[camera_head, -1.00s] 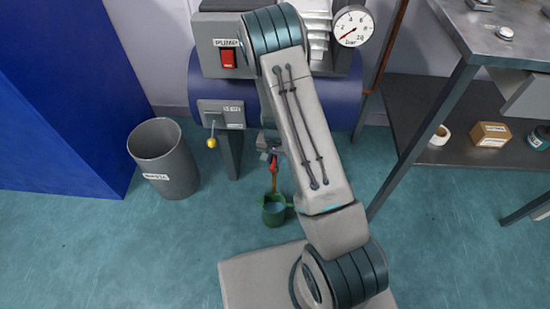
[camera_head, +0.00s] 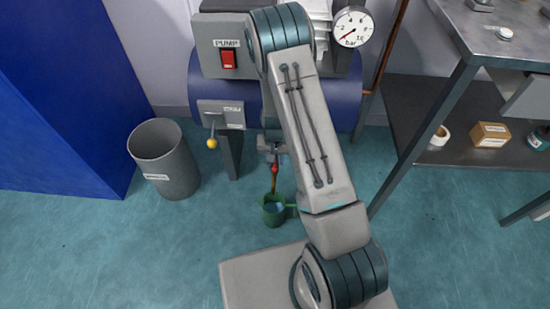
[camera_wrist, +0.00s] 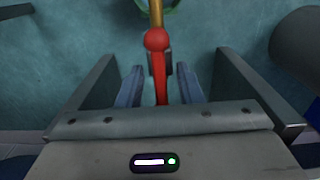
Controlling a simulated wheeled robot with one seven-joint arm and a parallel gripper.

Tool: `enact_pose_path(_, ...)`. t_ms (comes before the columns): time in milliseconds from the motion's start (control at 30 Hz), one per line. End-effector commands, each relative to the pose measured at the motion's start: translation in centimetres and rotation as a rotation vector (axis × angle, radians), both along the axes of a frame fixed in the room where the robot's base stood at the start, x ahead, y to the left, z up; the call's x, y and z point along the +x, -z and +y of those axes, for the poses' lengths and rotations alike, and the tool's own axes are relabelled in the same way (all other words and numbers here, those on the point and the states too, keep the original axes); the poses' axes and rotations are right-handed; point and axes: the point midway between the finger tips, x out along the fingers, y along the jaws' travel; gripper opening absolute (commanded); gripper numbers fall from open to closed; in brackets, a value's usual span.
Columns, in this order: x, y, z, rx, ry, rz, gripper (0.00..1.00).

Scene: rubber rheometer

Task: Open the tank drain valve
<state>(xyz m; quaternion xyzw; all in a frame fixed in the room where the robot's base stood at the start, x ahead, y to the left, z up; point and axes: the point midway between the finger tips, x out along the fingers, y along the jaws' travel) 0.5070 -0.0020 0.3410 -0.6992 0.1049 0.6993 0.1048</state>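The drain valve's red lever (camera_head: 275,168) shows under the blue tank (camera_head: 343,103), above a brass pipe (camera_head: 274,184) that points down at a green cup (camera_head: 273,210) on the floor. In the wrist view the red lever (camera_wrist: 160,85) has a round end and runs between the fingers of my gripper (camera_wrist: 160,88). Gaps show on both sides of the lever, so the gripper looks open around it, not clamped. In the head view my gripper is mostly hidden behind my arm, close to the lever. The valve body is mostly hidden.
A grey bin (camera_head: 165,160) stands left of the tank. A lever with a yellow knob (camera_head: 212,143) hangs from a labelled plate. Above are a red PUMP switch (camera_head: 229,59) and a bar gauge (camera_head: 352,27). A metal bench (camera_head: 490,38) stands right. Floor at front left is clear.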

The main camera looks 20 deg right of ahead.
Motion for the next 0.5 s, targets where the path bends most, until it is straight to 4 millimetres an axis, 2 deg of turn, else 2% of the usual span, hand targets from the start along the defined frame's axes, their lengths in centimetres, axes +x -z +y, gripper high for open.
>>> enact_pose_path(267, 0.0, -0.7, 0.0, 0.0, 0.001, -0.001, 0.33)
enact_pose_path(367, 0.1, -2.2, 0.0, 0.0, 0.0, -0.003, 0.33)
enact_pose_path(500, 0.1, -5.4, 0.0, -0.001, -0.001, -0.005, 0.33)
